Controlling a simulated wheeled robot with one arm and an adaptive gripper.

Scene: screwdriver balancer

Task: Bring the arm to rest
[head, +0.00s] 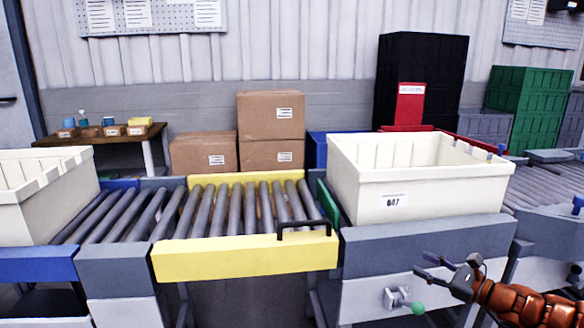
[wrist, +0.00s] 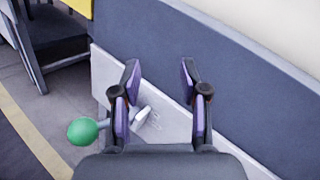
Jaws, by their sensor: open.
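My gripper (head: 431,268) is at the lower right in the head view, in front of the grey conveyor frame under the cream bin. Its two fingers (wrist: 161,85) are spread apart in the wrist view with nothing between them. A lever with a green ball knob (head: 418,307) sits on the light grey panel just below and left of my gripper. The knob also shows at the left in the wrist view (wrist: 82,131), outside the fingers. My orange-brown arm reaches in from the lower right corner.
A cream bin (head: 420,190) labelled 807 or similar stands on the right conveyor section. A yellow gate section (head: 245,259) with a black handle (head: 305,227) is left of it. Another cream bin (head: 50,195) stands at far left. Cardboard boxes (head: 271,115) are stacked behind. Floor is clear at left in the wrist view.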

